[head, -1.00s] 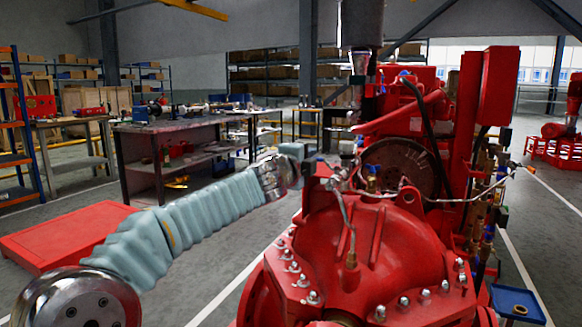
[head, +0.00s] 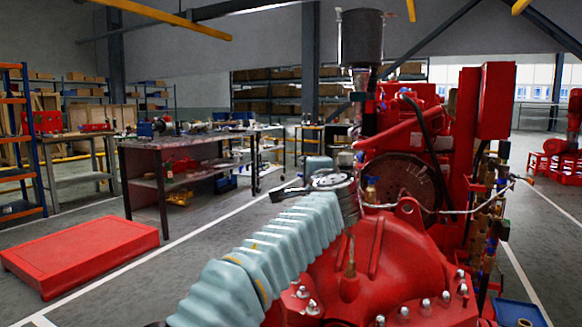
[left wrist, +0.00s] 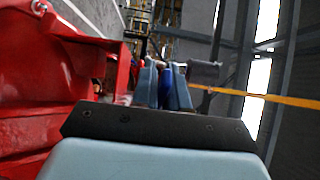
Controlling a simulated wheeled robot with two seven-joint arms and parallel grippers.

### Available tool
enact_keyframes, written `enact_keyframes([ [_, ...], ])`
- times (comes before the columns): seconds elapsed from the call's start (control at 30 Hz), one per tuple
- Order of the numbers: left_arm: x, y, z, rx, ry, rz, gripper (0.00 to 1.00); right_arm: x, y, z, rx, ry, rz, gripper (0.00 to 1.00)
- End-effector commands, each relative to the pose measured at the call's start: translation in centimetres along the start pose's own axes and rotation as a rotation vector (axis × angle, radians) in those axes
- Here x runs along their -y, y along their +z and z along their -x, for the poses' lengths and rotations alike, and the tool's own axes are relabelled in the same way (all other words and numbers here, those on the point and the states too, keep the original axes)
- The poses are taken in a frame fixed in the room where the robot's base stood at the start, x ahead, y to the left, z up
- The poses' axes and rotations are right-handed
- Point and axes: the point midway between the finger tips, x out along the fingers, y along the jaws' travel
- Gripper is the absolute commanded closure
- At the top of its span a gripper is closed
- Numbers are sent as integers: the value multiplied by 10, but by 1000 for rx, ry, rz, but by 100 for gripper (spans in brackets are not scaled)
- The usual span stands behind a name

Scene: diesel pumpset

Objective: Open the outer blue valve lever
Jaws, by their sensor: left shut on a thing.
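In the left wrist view, the two grey-blue fingers of my left gripper (left wrist: 165,76) are closed around a narrow blue lever (left wrist: 166,88). Its tip and pivot are hard to make out. In the head view, my left arm reaches to the top of the red pump casing (head: 385,255), and its wrist covers most of the gripper. A small brass valve with a blue part (head: 372,188) shows just right of the wrist. I cannot tell the lever's angle to the pipe. My right gripper is not in view.
The red engine with a flywheel (head: 400,178) stands behind the casing. A thin pipe (head: 470,208) runs right from the valve area.

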Motion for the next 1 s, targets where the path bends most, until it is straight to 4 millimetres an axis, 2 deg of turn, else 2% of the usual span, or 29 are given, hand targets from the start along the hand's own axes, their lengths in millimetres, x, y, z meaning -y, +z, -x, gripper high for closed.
enact_keyframes([
  [0.67, -3, -1, 5, 60, 2, 0, 100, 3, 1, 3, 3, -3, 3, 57],
  [0.7, -3, -1, 5, 60, 3, 0, 82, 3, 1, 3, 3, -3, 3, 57],
  [0.8, -2, -1, 5, 60, 2, 0, 67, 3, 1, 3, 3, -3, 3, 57],
  [1.0, -1, 0, 5, 60, 0, 0, 66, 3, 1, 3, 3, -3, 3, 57],
])
